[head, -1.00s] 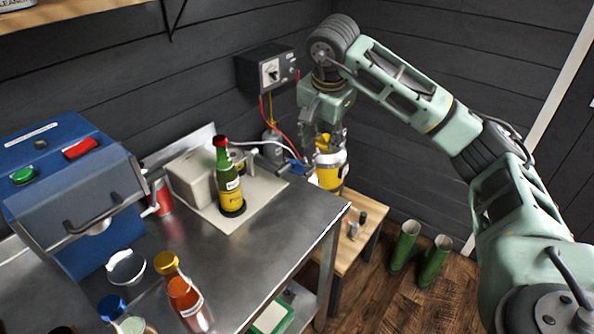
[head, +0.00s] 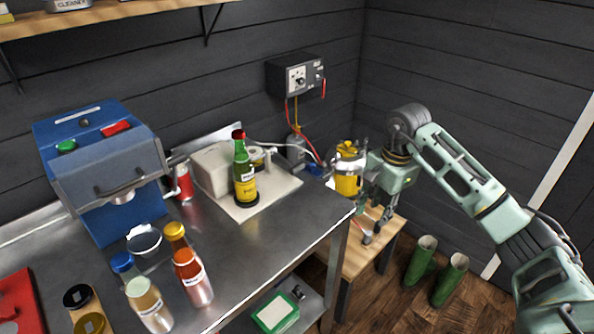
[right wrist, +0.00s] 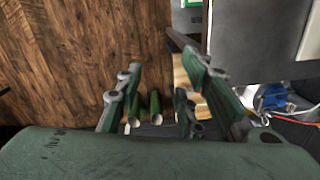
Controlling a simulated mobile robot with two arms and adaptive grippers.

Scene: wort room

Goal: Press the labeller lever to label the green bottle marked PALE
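The green bottle (head: 245,178) with a red cap and a yellow label stands upright on the pale base of the labeller (head: 212,170), on the steel bench. The labeller is an off-white block beside the bottle; its lever cannot be made out clearly. My right gripper (head: 376,230) hangs fingers-down off the bench's right end, over the low wooden stand, well apart from bottle and labeller. In the right wrist view its fingers (right wrist: 160,88) are spread with nothing between them. My left gripper is in neither view.
A blue machine (head: 105,170) and a red can (head: 182,182) stand left of the labeller. Several bottles stand at the bench front. Green tubes (head: 421,260) stand on the floor. The bench front of the labeller is clear.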

